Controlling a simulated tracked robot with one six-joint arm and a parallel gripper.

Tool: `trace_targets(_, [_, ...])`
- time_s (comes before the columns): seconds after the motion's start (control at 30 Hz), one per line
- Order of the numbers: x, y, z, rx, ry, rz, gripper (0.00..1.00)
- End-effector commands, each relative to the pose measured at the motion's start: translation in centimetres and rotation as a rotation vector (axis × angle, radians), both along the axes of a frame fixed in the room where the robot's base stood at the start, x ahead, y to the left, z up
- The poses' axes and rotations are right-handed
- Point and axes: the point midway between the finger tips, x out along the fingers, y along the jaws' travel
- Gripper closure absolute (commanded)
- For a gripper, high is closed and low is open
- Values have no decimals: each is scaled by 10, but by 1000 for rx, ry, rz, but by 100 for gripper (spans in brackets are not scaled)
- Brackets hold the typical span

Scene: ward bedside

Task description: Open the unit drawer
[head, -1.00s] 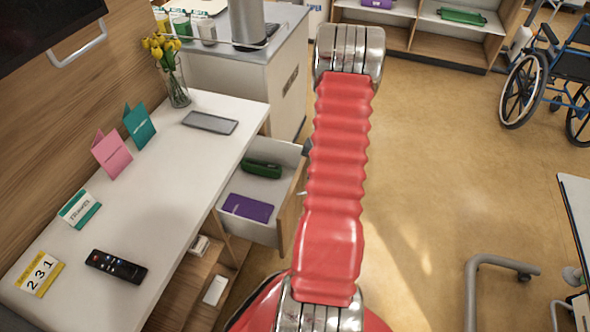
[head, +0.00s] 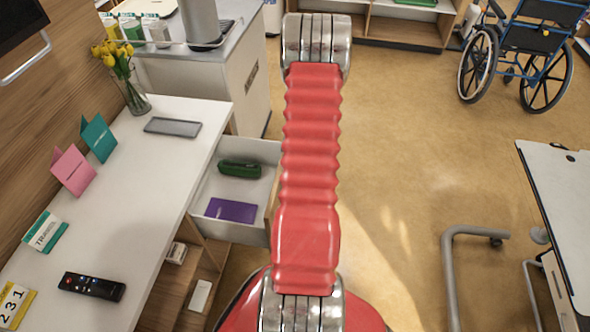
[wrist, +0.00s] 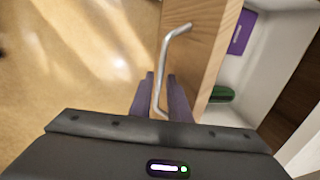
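The unit drawer (head: 204,228) stands well out from under the white-topped unit. In the head view my arm hides part of its wooden front. The wrist view shows the wooden front (wrist: 206,60) with its silver bar handle (wrist: 175,37). My gripper (wrist: 161,78) is at the lower part of the handle, one dark finger on each side of the bar. Inside the drawer lie a green case (head: 240,169) and a purple booklet (head: 231,210), both also in the wrist view.
An overbed table (head: 560,190) stands at the right and a wheelchair (head: 525,55) at the back right. Floor between is clear.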

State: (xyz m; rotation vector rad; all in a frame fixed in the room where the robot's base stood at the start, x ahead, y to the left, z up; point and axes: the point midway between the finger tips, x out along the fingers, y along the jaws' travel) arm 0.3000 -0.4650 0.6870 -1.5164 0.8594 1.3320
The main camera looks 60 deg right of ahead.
Motion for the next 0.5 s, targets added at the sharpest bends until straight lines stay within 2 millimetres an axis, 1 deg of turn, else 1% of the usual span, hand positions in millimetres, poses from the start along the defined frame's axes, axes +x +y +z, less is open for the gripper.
trace_targets(0.17, [0, 0, 3, -1, 0, 0, 84])
trace_targets(0.27, [-1, -1, 8, -1, 0, 1, 84])
trace_targets(0.37, [-3, -2, 18, -3, -1, 1, 84])
trace_targets(0.5, [-6, -3, 37, -2, -2, -2, 84])
